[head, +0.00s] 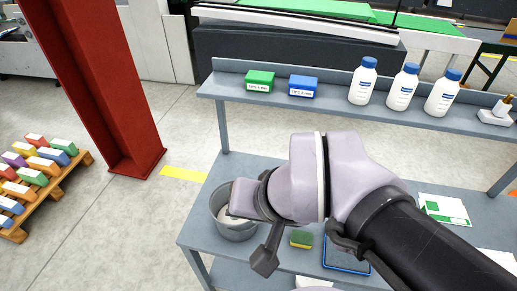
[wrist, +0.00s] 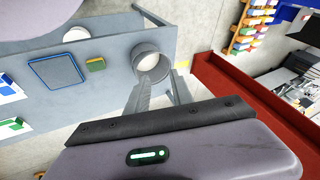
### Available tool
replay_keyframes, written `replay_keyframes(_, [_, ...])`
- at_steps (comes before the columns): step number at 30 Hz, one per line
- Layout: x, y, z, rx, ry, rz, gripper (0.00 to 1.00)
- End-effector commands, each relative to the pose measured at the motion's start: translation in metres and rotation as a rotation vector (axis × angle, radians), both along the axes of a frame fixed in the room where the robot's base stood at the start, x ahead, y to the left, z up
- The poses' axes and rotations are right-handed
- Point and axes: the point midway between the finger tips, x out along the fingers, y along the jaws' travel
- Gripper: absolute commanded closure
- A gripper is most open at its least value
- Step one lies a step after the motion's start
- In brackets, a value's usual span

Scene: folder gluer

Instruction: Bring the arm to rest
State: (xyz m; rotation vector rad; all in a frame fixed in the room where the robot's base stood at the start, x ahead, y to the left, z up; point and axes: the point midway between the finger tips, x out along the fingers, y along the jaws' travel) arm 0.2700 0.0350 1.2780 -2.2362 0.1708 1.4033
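My arm reaches in from the lower right of the head view, over the lower top of the grey bench (head: 262,165). Its purple-grey wrist hides part of a grey bucket (head: 236,229). The fingers point toward the bucket (wrist: 140,68), which stands on the bench top with a pale inside. I cannot tell the height of the fingertips above it. In the head view the fingers cannot be made out clearly.
A green-and-yellow sponge (head: 301,239) and a blue-rimmed tray (head: 345,262) lie near the arm. The shelf holds a green box (head: 260,81), a blue box (head: 303,86) and white bottles (head: 403,87). A red column (head: 95,85) and a pallet of coloured blocks (head: 50,187) stand left.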

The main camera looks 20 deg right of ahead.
Motion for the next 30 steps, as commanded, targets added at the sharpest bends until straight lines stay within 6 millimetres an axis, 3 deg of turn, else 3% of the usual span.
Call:
replay_keyframes(3, [-0.017,0.004,0.007,-0.018,-0.044,0.061,0.72])
replay_keyframes(12, [-0.018,0.005,0.003,-0.020,-0.047,0.067,0.72])
replay_keyframes(14, [-0.018,0.005,-0.010,-0.020,-0.047,0.067,0.72])
replay_keyframes(16, [-0.017,0.005,-0.036,-0.020,-0.047,0.067,0.72])
replay_keyframes(22, [-0.017,0.004,-0.129,-0.020,-0.046,0.066,0.72])
replay_keyframes(24, [-0.017,0.004,-0.137,-0.020,-0.046,0.066,0.72])
replay_keyframes(30, [-0.017,0.004,-0.137,-0.020,-0.046,0.066,0.72])
